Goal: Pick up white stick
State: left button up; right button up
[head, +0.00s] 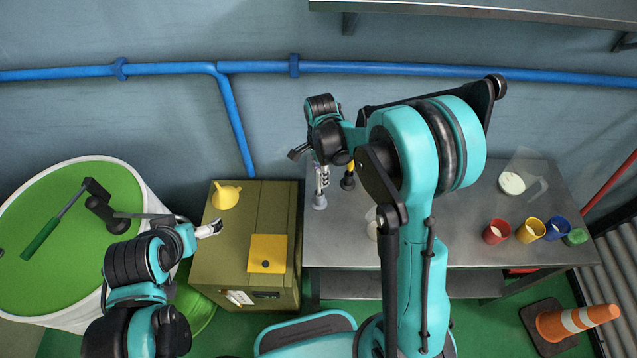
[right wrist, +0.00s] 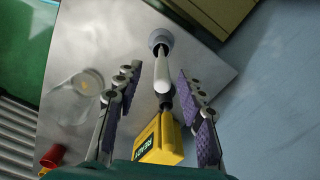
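The white stick (right wrist: 161,75) shows in the right wrist view, with a round grey base (right wrist: 160,38) at its far end. My right gripper (right wrist: 159,79) is open, its purple-padded fingers on either side of the stick, with gaps to both. In the head view my right gripper (head: 322,178) is over the left end of the metal cart, and the grey base (head: 319,202) shows just below it. The stick itself is mostly hidden there by the fingers. My left gripper (head: 210,229) is above the wooden cabinet, apart from the stick; its opening is unclear.
A yellow-and-black tool (right wrist: 164,140) is close beside the stick. A clear glass vessel (right wrist: 80,97) stands on the metal cart top (head: 455,210). Red (head: 497,231), yellow (head: 530,230) and blue (head: 558,228) cups are at the right. A yellow funnel (head: 226,196) is on the cabinet.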

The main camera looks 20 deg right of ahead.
aim_at(319, 181)
jog(key=f, duration=0.4)
jog(key=shift+w+a+b, duration=0.1)
jog(key=shift+a+b, duration=0.1)
jog(key=shift+b, duration=0.2)
grip_shut()
